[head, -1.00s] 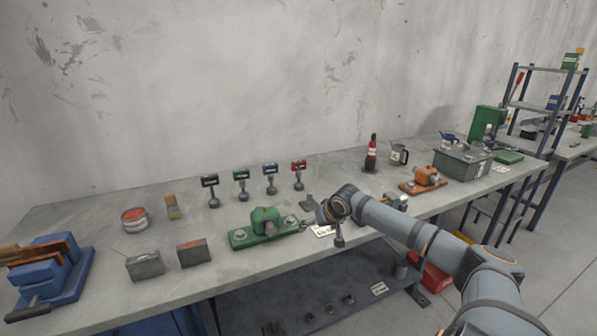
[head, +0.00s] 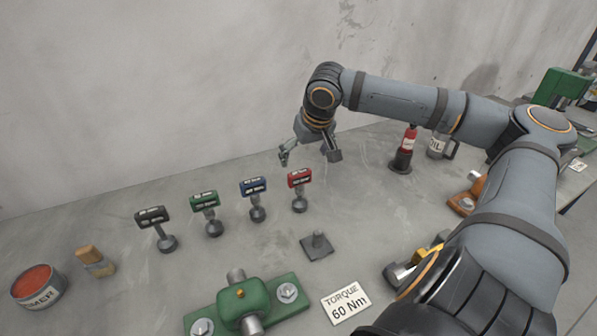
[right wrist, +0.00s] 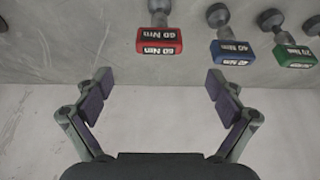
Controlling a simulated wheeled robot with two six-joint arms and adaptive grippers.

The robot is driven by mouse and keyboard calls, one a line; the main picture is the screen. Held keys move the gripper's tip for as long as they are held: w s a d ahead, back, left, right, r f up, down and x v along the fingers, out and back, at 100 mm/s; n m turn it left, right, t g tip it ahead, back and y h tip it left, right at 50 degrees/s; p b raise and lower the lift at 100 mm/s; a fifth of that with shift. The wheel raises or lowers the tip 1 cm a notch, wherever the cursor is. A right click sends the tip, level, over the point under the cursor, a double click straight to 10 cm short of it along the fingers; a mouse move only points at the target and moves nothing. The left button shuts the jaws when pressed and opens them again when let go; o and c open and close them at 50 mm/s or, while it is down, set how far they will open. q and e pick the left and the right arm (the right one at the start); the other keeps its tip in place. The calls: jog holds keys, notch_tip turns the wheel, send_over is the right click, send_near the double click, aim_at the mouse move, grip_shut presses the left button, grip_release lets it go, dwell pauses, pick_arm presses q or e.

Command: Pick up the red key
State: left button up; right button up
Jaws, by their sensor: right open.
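The red key (head: 299,180) stands upright on the bench, at the right end of a row of similar keys. In the right wrist view the red key (right wrist: 159,40) shows its 60 Nm label, beyond and between my open fingers. My right gripper (head: 309,157) is open and empty, above and behind the red key in the head view, apart from it. The right gripper's two fingers (right wrist: 158,88) are spread wide in the right wrist view. My left gripper is not in view.
Blue (head: 253,187), green (head: 204,200) and black (head: 152,216) keys stand left of the red one. A small dark post on a base (head: 317,246), a green fixture (head: 241,305) and a torque 60 Nm card (head: 346,303) are in front. A red-black bottle (head: 404,152) stands right.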

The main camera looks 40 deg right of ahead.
aim_at(301, 173)
jog(key=x, duration=0.4)
jog(key=shift+s+f+p, duration=0.15)
jog(key=shift+s+p, duration=0.05)
jog(key=shift+p, duration=0.1)
jog(key=shift+w+f, duration=0.3)
jog(key=shift+f, duration=0.45)
jog(key=x, duration=0.4)
jog(key=shift+s+d, duration=0.15)
jog(key=shift+s, duration=0.05)
jog(key=shift+w+f, duration=0.2)
jog(key=shift+f, duration=0.05)
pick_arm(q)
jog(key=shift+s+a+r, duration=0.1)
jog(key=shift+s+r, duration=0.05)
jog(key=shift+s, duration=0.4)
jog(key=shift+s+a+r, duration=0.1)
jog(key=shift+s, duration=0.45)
pick_arm(e)
jog(key=shift+c, duration=0.2)
